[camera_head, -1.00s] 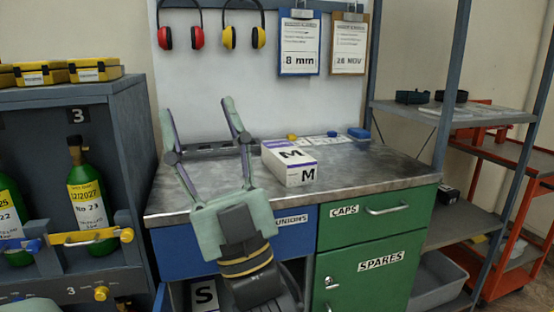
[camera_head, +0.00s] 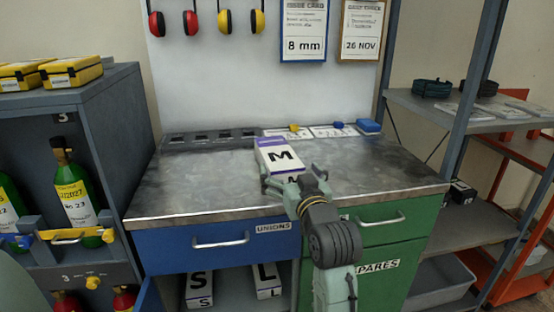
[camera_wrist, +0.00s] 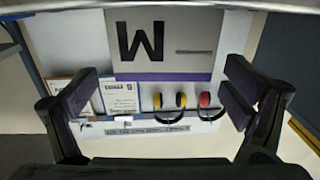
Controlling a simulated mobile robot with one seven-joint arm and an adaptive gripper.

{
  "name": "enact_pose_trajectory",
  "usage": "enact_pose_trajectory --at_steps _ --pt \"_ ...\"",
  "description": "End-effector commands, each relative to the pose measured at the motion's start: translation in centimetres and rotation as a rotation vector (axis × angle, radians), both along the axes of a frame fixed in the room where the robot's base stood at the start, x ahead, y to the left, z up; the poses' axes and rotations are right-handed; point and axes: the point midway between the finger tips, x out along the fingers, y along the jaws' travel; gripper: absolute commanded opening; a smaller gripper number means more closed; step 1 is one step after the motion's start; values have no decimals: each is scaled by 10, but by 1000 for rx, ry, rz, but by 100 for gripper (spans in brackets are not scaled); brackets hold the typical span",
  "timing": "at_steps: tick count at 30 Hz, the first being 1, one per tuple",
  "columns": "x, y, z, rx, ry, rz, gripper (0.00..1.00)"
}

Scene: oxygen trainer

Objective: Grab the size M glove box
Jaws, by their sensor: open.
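The size M glove box (camera_head: 279,157), white with purple edging and a black M, sits on the metal bench top (camera_head: 200,182). My gripper (camera_head: 291,178) is at its near end, low over the front of the bench, with fingers spread to either side of the box's front. The gripper partly hides the front face. In the wrist view the box (camera_wrist: 165,42) appears upside down between the two open fingers (camera_wrist: 165,108), with visible gaps on both sides. I cannot tell whether a finger touches it.
An S box (camera_head: 199,287) and an L box (camera_head: 267,279) stand on the shelf under the blue UNIONS drawer (camera_head: 205,243). A grey rack (camera_head: 212,137) and a blue item (camera_head: 368,126) lie along the bench's back. The bench's left side is clear.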

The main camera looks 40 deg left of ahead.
Motion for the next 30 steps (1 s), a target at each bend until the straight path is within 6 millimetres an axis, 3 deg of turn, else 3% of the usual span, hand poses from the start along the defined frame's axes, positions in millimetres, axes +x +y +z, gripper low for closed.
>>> enact_pose_trajectory --at_steps 10,20,30 --pt "24 39 1 -1 1 0 94" --pt "28 44 -1 0 -1 -1 94" --pt "28 44 -1 1 -1 0 72"
